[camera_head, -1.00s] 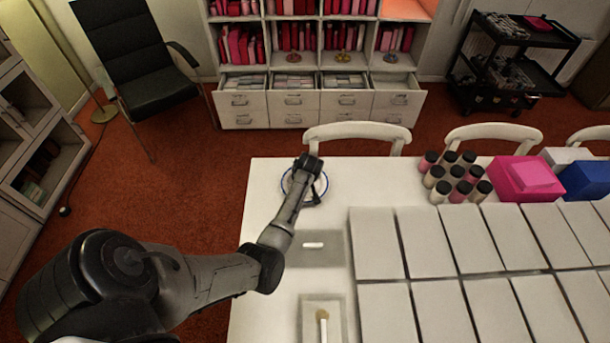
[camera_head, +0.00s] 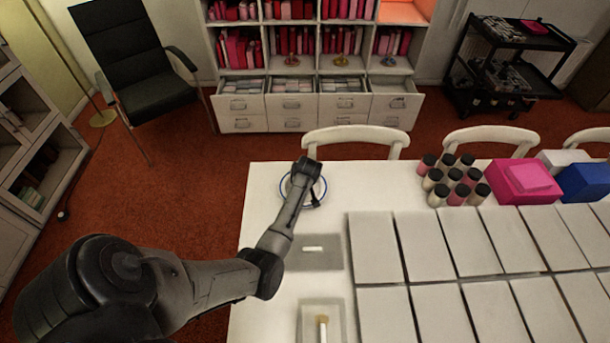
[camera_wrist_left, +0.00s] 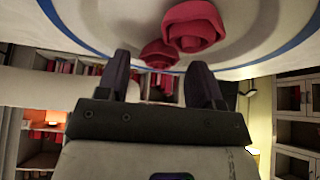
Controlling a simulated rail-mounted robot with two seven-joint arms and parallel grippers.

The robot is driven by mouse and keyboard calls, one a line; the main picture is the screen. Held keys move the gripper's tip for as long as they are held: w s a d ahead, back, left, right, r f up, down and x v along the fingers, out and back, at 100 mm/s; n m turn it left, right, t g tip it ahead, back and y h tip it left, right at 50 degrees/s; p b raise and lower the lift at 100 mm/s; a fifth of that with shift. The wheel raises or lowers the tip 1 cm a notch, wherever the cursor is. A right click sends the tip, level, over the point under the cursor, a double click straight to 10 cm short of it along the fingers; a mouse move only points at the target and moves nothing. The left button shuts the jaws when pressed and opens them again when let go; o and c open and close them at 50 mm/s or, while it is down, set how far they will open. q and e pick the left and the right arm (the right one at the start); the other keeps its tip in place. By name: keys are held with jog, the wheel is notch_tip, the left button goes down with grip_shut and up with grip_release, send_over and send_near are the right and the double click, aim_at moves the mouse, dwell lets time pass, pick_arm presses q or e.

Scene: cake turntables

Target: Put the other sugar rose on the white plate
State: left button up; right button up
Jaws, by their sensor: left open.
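The white plate with a blue ring (camera_head: 283,187) lies at the far left corner of the table, partly covered by my left arm. It fills the top of the left wrist view (camera_wrist_left: 120,22). Two red sugar roses show there: a larger-looking one (camera_wrist_left: 195,26) on the plate, and a second one (camera_wrist_left: 158,55) lower in the picture, between my fingertips. Both appear to be on the plate; whether the second touches it is hard to tell. My left gripper (camera_wrist_left: 163,70) is open, its fingers apart on either side of the second rose. My right gripper is out of view.
A grey mat with a small white stick (camera_head: 313,249) and a pale tray with a brush-like tool (camera_head: 323,328) lie nearer on the table. White panels (camera_head: 374,247) cover its right part. Several black-capped jars (camera_head: 457,180) and a pink box (camera_head: 524,181) stand behind.

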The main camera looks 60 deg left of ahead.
pick_arm(q)
jog(key=p+v, duration=0.2)
jog(key=v, duration=0.8)
pick_arm(e)
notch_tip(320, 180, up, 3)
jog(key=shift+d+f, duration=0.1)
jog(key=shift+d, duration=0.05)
jog(key=shift+p, duration=0.35)
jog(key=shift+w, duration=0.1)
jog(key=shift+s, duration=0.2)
pick_arm(q)
jog(key=s+d+m+h, duration=0.3)
jog(key=s+d+m, duration=0.4)
jog(key=s+d, duration=0.5)
jog(key=s+d+m+t+h, duration=0.1)
jog(key=s+d+m+h, duration=0.1)
jog(key=s+d+m, duration=0.6)
jog(key=s+d, duration=0.5)
jog(key=d, duration=0.5)
jog(key=shift+s+d+r+m+h, duration=0.15)
jog(key=shift+s+r+m+h, duration=0.15)
jog(key=shift+s+r+h, duration=0.1)
